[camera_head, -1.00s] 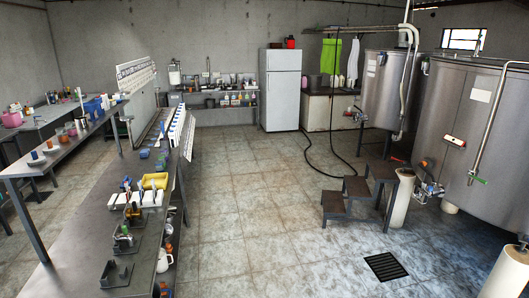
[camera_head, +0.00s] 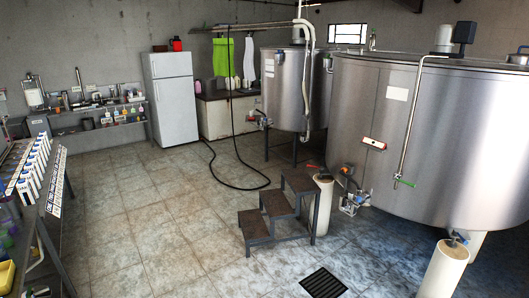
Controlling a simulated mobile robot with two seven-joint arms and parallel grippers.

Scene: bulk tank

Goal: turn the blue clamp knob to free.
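A large steel tank (camera_head: 430,130) fills the right of the head view. At its lower left is an outlet valve assembly (camera_head: 351,203) with small metal, orange and bluish parts. It is too small to tell whether one of the bluish parts is the blue clamp knob or how it is turned. A smaller steel tank (camera_head: 288,85) stands behind to the left, with its own small outlet valve (camera_head: 263,119). Neither of my grippers is in view.
Dark steps (camera_head: 278,208) and a white post (camera_head: 323,205) stand left of the valve. Another white post (camera_head: 445,268) stands at front right. A floor drain (camera_head: 323,283) lies in front. A fridge (camera_head: 172,98) is at the back; the tiled floor at centre left is clear.

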